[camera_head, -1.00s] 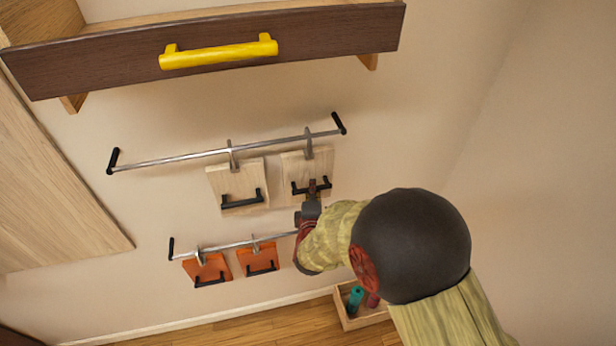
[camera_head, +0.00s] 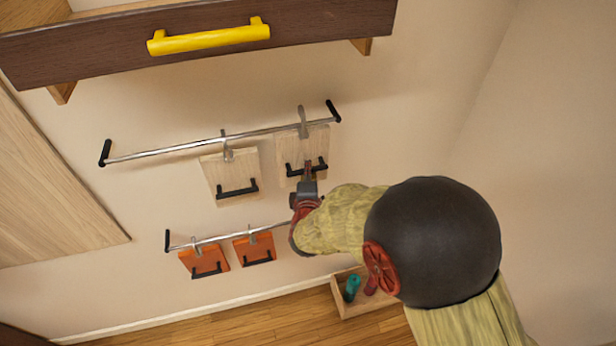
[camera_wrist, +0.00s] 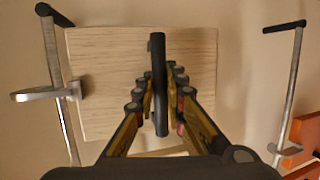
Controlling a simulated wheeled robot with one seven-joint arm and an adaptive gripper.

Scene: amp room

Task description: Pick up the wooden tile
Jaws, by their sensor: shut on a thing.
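The gripped wooden tile (camera_head: 299,145) is a pale square plate with a black bar handle (camera_head: 312,168) and a grey metal hook (camera_head: 303,122). It is at the right end of the upper rail (camera_head: 180,147), its top edge close to the rail. My gripper (camera_head: 307,172) is shut on the handle. In the wrist view, the fingers close around the handle (camera_wrist: 158,75) in front of the tile (camera_wrist: 105,65). The hook (camera_wrist: 45,96) crosses the rail there; I cannot tell whether it still rests on it. A second wooden tile (camera_head: 222,170) hangs to the left.
Two orange tiles (camera_head: 197,258) hang from the lower rail (camera_head: 215,239). A dark shelf front with a yellow handle (camera_head: 210,36) juts out above. A wooden box (camera_head: 345,310) with small items stands on the floor below my arm. The right wall is bare.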

